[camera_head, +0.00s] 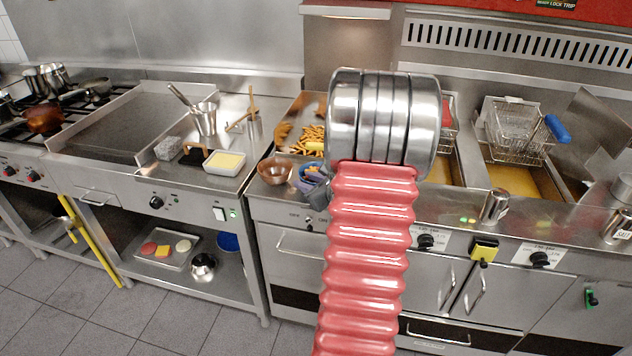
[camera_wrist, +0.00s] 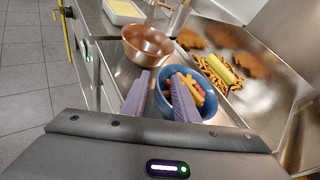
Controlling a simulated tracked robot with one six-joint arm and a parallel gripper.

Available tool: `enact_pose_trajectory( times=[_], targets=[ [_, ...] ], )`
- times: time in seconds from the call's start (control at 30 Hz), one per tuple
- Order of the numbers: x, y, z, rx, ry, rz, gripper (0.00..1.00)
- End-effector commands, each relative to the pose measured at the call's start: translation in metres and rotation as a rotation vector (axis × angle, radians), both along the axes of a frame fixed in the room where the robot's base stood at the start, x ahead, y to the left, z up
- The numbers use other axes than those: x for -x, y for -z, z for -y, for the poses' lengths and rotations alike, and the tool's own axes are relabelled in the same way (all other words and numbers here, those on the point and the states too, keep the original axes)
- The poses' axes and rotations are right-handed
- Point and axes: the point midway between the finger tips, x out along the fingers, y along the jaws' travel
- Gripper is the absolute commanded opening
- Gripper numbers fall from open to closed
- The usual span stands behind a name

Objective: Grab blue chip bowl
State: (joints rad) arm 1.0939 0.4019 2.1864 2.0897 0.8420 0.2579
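The blue bowl (camera_wrist: 209,107) holds chips and stands on the steel counter in the wrist view. In the head view the blue bowl (camera_head: 306,167) is small and partly hidden by my gripper (camera_head: 318,181). My gripper (camera_wrist: 160,80) is open, with its two purple fingers apart. In the wrist view the left finger is outside the bowl's left side and the right finger overlaps the inside of the bowl. The bowl's left rim shows between them. I cannot tell whether either finger touches the bowl.
A copper bowl (camera_wrist: 146,45) stands close beside the blue bowl. A steel tray of fries (camera_wrist: 222,76) is on the other side. A white tub (camera_head: 225,163) and a steel pot (camera_head: 203,118) are to the left. Another blue bowl (camera_head: 229,242) is on the lower shelf.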

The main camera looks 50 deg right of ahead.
Motion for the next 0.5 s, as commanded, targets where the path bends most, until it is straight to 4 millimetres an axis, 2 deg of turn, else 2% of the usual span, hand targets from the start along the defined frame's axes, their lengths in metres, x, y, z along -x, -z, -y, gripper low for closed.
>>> enact_pose_trajectory(
  times=[0.13, 0.5],
  targets=[
    [0.0000, -0.0001, -0.0001, 0.000, 0.000, 0.000, 0.27],
    [0.0000, 0.0003, -0.0004, 0.000, -0.001, 0.000, 0.01]
  ],
)
